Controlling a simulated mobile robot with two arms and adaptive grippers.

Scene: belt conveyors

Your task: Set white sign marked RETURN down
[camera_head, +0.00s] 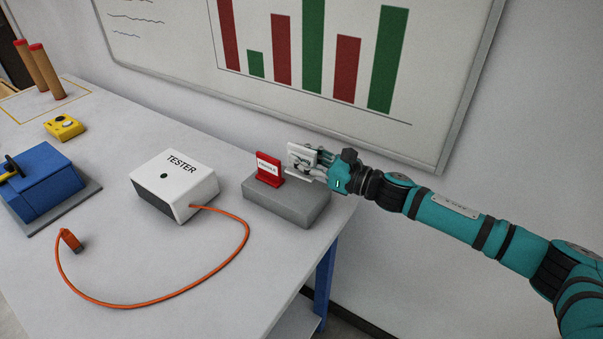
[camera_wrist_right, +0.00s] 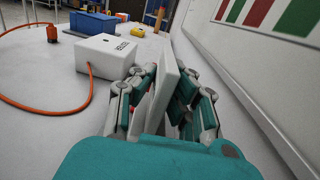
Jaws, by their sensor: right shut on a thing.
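The white sign (camera_head: 300,156) is upright at the right end of the grey block (camera_head: 290,207), beside a red sign (camera_head: 269,168) that stands on the same block. My right gripper (camera_head: 314,163) is shut on the white sign, reaching in from the right. In the right wrist view the white sign (camera_wrist_right: 165,85) shows edge-on between the fingers of the right gripper (camera_wrist_right: 163,100). Its lettering cannot be read. I cannot tell whether its base touches the block. My left gripper is not in view.
A white TESTER box (camera_head: 174,184) with an orange cable (camera_head: 247,232) stands left of the block. A blue box (camera_head: 40,182), a yellow device (camera_head: 64,127) and brown cylinders (camera_head: 46,72) are farther left. A whiteboard (camera_head: 440,100) hangs behind. The table's front middle is clear apart from the cable.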

